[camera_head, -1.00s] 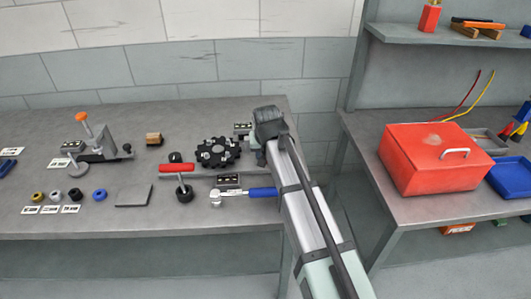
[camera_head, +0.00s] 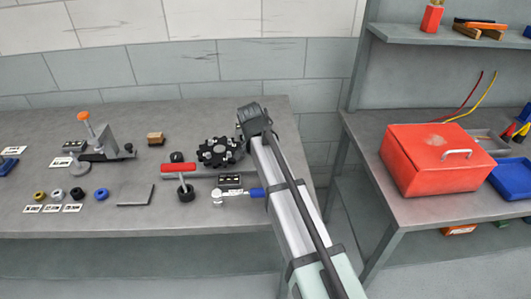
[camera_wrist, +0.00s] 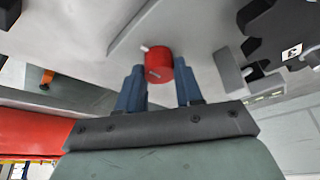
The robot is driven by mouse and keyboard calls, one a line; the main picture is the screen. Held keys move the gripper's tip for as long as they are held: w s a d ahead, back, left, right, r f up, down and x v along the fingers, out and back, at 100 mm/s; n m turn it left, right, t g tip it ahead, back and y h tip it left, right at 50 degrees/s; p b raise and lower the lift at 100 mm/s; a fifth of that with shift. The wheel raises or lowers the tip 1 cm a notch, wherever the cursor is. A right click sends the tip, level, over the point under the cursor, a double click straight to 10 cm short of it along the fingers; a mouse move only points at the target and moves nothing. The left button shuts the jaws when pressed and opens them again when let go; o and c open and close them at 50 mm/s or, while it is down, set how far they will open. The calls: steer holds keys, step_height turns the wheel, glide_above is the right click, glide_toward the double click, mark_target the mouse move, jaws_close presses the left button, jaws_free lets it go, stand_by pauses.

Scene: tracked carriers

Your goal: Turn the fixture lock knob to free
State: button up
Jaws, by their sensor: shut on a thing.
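The red lock knob (camera_wrist: 159,63) shows in the wrist view as a short round knob with a pale pointer on its left side. It sits against a grey fixture plate (camera_wrist: 122,38). My gripper (camera_wrist: 159,70) is shut on the knob, with one blue-grey finger on each side of it. In the head view my gripper (camera_head: 252,118) is at the right end of the bench, just right of the black toothed wheel (camera_head: 218,152). My arm hides the knob there.
A blue-handled ratchet (camera_head: 228,195) lies in front, partly behind my arm. A red toolbox (camera_head: 420,165) stands on the right bench. The bench left of the clamp has small parts and free room.

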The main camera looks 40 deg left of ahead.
stand_by(0.4)
steer(key=o, duration=1)
steer(key=shift+o, duration=0.2)
steer(key=v, duration=1.4)
steer(key=shift+w, duration=0.15)
